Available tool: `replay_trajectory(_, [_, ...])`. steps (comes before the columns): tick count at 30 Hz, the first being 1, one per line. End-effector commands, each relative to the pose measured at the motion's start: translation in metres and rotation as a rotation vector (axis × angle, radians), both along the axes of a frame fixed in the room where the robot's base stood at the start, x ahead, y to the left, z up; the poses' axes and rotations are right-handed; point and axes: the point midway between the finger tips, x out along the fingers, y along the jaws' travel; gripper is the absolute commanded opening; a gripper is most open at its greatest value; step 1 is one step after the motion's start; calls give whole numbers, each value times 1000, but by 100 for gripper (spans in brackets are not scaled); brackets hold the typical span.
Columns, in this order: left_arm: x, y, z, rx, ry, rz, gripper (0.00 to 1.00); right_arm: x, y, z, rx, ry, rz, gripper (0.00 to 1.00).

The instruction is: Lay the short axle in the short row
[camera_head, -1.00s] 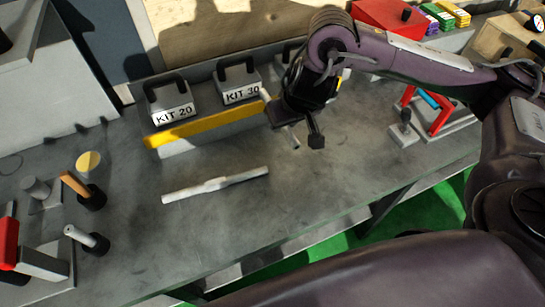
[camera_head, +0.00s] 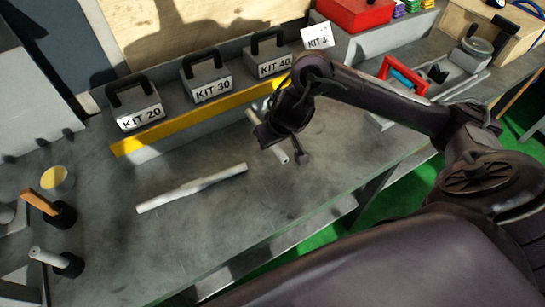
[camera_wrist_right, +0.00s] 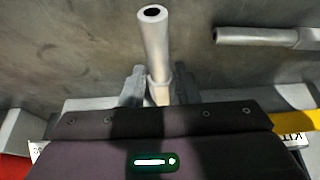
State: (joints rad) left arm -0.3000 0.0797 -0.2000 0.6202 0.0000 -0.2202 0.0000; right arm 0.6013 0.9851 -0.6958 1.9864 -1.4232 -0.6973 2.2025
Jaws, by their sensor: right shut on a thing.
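My right gripper (camera_head: 281,146) is over the bench, in front of the kit boxes. It is shut on a light grey stepped axle, whose end shows below the fingers in the head view. In the right wrist view the held axle (camera_wrist_right: 155,42) stands out between the fingers (camera_wrist_right: 158,86), its hollow end pointing away. Its grasped part is partly hidden. A second, longer-looking stepped axle (camera_head: 190,188) lies on the bench to the left of the gripper, and its end also shows in the right wrist view (camera_wrist_right: 265,36). My left gripper is not in view.
Boxes KIT 20 (camera_head: 138,116), KIT 30 (camera_head: 211,88) and KIT 40 (camera_head: 273,66) stand behind a yellow-edged strip (camera_head: 170,132). Upright tools (camera_head: 55,262) stand at the left. A red-handled fixture (camera_head: 403,78) stands at right. The bench front is largely clear.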

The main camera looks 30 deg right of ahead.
Motion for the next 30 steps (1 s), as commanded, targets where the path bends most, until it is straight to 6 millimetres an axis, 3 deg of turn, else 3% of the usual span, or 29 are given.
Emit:
replay_trajectory(8, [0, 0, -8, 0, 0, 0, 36, 1, 0, -24, 0, -4, -1, 0])
replay_trajectory(15, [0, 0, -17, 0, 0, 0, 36, 1, 0, -57, 1, -4, -2, 0])
replay_trajectory(29, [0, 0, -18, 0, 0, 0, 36, 2, 0, -63, 2, -6, -1, 0])
replay_trajectory(30, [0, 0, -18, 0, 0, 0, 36, 1, 0, -64, 0, -2, -1, 33])
